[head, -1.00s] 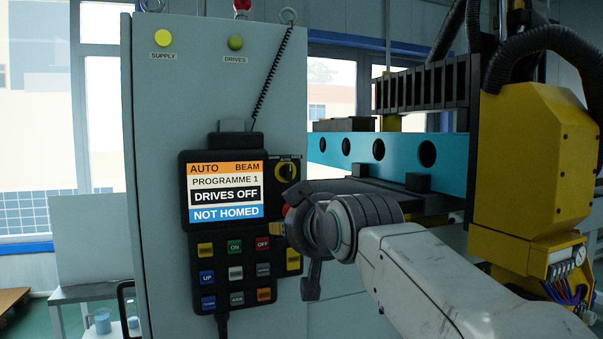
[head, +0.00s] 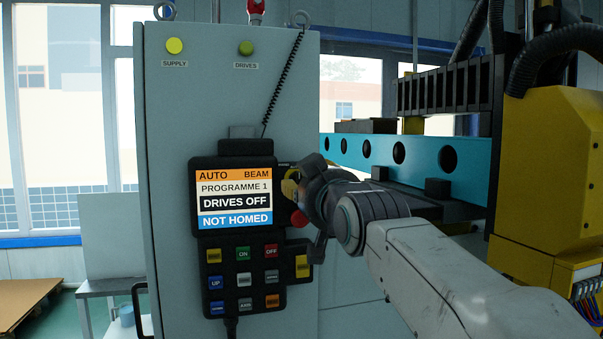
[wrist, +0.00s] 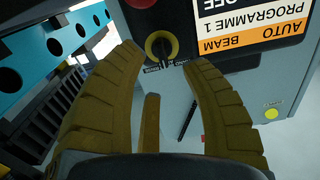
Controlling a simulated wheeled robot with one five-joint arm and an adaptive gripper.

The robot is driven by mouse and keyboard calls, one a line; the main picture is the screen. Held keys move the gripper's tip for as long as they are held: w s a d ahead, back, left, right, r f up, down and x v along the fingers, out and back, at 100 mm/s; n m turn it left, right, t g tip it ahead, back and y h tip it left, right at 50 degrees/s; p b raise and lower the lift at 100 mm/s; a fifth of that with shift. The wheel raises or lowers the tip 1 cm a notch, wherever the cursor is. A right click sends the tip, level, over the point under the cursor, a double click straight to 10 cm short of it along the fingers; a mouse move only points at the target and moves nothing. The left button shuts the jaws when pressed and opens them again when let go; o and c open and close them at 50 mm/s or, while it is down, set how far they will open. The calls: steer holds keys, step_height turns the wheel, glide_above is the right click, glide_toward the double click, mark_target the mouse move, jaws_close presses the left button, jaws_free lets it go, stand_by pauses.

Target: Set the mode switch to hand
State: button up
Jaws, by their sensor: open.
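The mode switch (wrist: 161,45), a yellow round knob with a dark bar, shows in the wrist view between and just beyond my fingertips. Its bar stands roughly upright in that picture; the small labels around it are hard to read. My gripper (wrist: 163,62) is open, one finger on each side of the knob, with no clear contact. In the head view my gripper (head: 297,187) is at the pendant's upper right edge and largely hides the switch. The pendant screen (head: 234,199) reads AUTO, BEAM, PROGRAMME 1, DRIVES OFF, NOT HOMED.
A red button (head: 299,218) sits close below my gripper on the pendant. Coloured keys (head: 244,279) fill the pendant's lower part. The pendant hangs on a grey cabinet (head: 180,130) with a coiled cord (head: 278,85). A blue beam (head: 420,157) and yellow machine (head: 545,150) stand right.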

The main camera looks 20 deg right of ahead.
mark_target(297, 180)
steer(key=shift+w+p, duration=1.15)
steer(key=shift+w, duration=1.2)
steer(key=shift+o, duration=0.3)
jaws_close()
